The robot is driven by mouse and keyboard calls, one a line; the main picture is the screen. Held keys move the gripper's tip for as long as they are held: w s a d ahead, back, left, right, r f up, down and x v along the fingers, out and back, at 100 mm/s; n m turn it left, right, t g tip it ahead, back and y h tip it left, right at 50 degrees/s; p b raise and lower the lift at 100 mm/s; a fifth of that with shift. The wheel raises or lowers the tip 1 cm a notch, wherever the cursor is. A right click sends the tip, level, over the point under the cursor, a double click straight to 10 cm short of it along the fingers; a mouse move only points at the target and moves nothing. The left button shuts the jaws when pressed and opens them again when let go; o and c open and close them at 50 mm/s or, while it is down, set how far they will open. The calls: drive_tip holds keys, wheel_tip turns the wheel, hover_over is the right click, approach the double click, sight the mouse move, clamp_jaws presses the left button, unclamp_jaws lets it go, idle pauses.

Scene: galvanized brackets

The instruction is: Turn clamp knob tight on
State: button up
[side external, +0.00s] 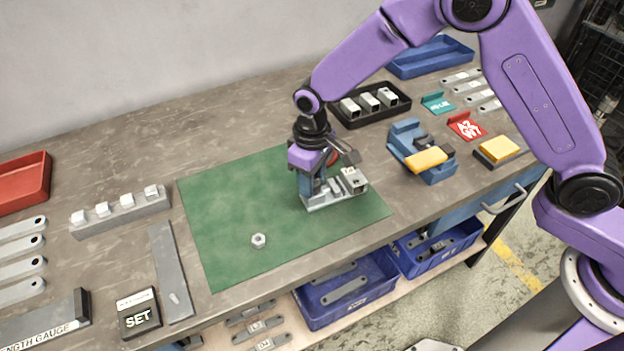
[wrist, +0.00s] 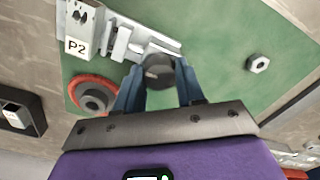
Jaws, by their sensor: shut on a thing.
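My gripper (wrist: 159,72) points down with its two blue fingers on either side of a dark round clamp knob (wrist: 158,80), shut on it. The knob is at the end of a light metal clamp fixture (wrist: 135,40) with a white "P2" label. In the side view the fixture (side external: 345,188) sits near the right edge of the green mat, and my gripper (side external: 312,196) is at its left end. The fingers hide the knob there. I cannot tell how tight the knob is.
A red ring with a dark hub (wrist: 93,97) is close beside the left finger. A loose hex nut (side external: 258,241) lies on the green mat (side external: 225,210), otherwise clear on the left. A blue vise-like tool (side external: 420,155) and a black tray (side external: 372,108) stand beyond.

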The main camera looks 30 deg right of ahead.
drive_tip(key=n, duration=0.3)
drive_tip(key=shift+n, duration=0.3)
drive_tip(key=n, duration=0.8)
drive_tip(key=shift+n, duration=0.4)
drive_tip(key=n, duration=0.4)
drive_tip(key=o, duration=0.9)
drive_tip(key=shift+n, duration=0.3)
